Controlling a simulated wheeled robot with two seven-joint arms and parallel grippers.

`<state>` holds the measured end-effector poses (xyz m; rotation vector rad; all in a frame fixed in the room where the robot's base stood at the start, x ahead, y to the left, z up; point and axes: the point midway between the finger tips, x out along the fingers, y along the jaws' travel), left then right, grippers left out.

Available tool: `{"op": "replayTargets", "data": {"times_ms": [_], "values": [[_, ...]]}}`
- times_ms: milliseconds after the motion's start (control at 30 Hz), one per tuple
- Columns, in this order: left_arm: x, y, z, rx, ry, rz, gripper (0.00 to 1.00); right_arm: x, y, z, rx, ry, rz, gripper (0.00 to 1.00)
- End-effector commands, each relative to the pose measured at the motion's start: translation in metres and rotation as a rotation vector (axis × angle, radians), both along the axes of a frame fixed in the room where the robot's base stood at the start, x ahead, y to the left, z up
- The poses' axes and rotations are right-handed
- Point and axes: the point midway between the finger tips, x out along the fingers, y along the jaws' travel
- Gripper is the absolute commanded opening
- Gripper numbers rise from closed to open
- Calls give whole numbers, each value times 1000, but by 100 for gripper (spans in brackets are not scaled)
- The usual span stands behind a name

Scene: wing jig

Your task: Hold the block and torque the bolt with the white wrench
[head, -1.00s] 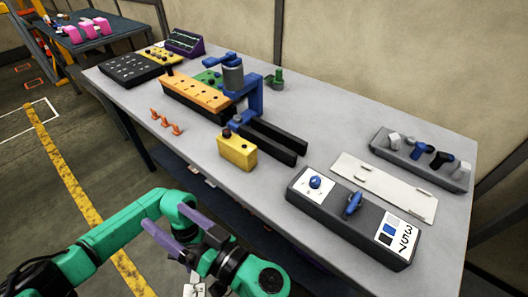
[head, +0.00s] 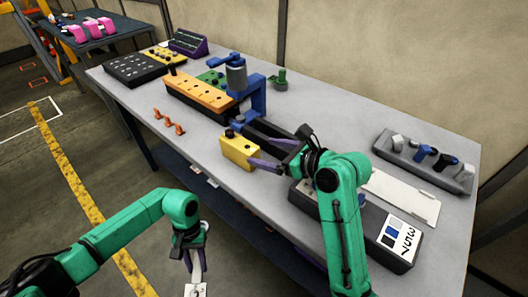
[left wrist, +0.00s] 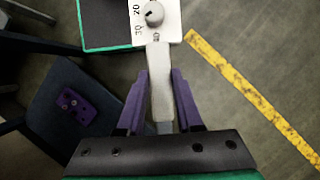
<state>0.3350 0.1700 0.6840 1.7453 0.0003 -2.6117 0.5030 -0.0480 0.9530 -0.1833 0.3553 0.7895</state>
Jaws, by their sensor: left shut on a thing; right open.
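The yellow block (head: 237,151) stands on the grey table near its front edge, with a dark bolt (head: 229,133) on top. My right gripper (head: 272,155) is open just right of the block, its purple fingers pointing toward it; whether one finger touches it I cannot tell. My left gripper (head: 197,250) is shut on the white wrench (head: 196,270), in front of the table and below its top. In the left wrist view, the pale wrench handle (left wrist: 160,85) lies between the purple fingers, with a numbered white plate and knob (left wrist: 154,14) at its far end.
A blue clamp stand (head: 258,97) and an orange perforated block (head: 200,95) stand behind the yellow block. Small orange pieces (head: 168,121) lie left of it. A dark labelled box (head: 390,245), partly hidden by my right arm, and a grey tool tray (head: 425,165) are at the right.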

Motion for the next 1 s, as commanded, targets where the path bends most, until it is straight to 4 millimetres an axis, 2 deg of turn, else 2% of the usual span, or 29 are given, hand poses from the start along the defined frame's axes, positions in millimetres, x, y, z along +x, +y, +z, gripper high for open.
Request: {"op": "replayTargets", "data": {"times_ms": [167, 500, 600, 967, 1000], "values": [[0, 0, 1, -1, 0, 0, 0, 8, 16, -9, 22, 32, 8, 92], [0, 0, 1, -1, 0, 0, 0, 57, 67, -38, 16, 27, 7, 92], [0, 0, 1, -1, 0, 0, 0, 67, 77, -44, 16, 26, 7, 92], [0, 0, 1, -1, 0, 0, 0, 74, 84, -48, 15, 25, 6, 92], [0, 0, 1, -1, 0, 0, 0, 74, 84, -48, 15, 25, 6, 77]]}}
